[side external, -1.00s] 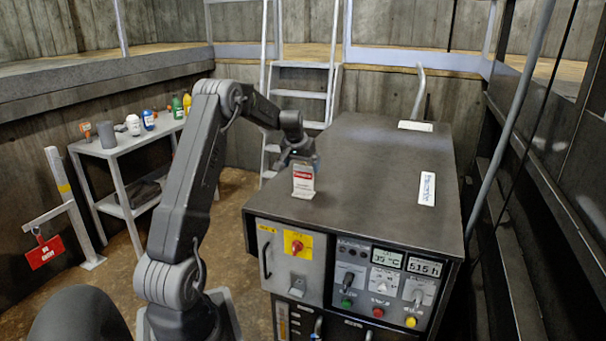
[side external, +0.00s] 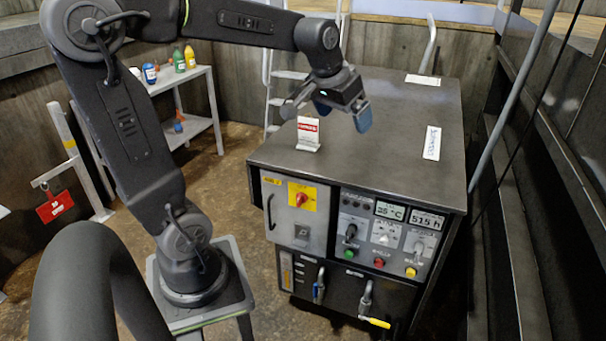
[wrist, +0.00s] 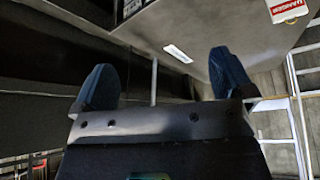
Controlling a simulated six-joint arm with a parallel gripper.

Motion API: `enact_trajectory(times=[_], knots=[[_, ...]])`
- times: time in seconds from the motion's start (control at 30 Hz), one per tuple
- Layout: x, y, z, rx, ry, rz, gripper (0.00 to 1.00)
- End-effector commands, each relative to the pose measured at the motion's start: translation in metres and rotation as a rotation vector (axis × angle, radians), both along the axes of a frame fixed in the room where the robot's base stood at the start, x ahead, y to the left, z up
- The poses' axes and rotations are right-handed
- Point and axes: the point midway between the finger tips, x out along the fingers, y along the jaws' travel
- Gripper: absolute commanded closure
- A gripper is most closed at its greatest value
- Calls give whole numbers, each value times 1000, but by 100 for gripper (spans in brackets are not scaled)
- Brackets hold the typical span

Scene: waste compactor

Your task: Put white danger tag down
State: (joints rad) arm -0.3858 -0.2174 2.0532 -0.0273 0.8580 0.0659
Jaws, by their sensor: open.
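The white danger tag (side external: 308,134), with a red DANGER header, stands upright on the front left part of the dark cabinet top (side external: 385,150). It also shows at the upper right edge of the wrist view (wrist: 288,9). My gripper (side external: 342,112) is above the cabinet top, to the right of the tag and apart from it. Its blue fingers are spread with nothing between them, as the wrist view (wrist: 160,85) also shows.
The cabinet front carries a red rotary switch (side external: 301,199), displays, coloured buttons and a yellow-handled valve (side external: 374,322). A white label (side external: 432,143) lies on the top at right. A shelf (side external: 180,80) with bottles stands at left, a ladder (side external: 285,75) behind. The top's middle is clear.

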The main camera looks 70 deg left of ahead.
Motion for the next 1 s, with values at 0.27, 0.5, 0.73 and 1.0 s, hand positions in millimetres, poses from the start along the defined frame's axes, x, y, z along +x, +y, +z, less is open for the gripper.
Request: enact_trajectory(times=[0.27, 0.5, 0.73, 1.0], knots=[[-104, -111, -18, 6, -35, -255, 1], [-139, -132, -35, 5, -44, -333, 1], [-140, -132, -36, 4, -42, -335, 1], [-140, -132, -36, 5, -43, -334, 1]])
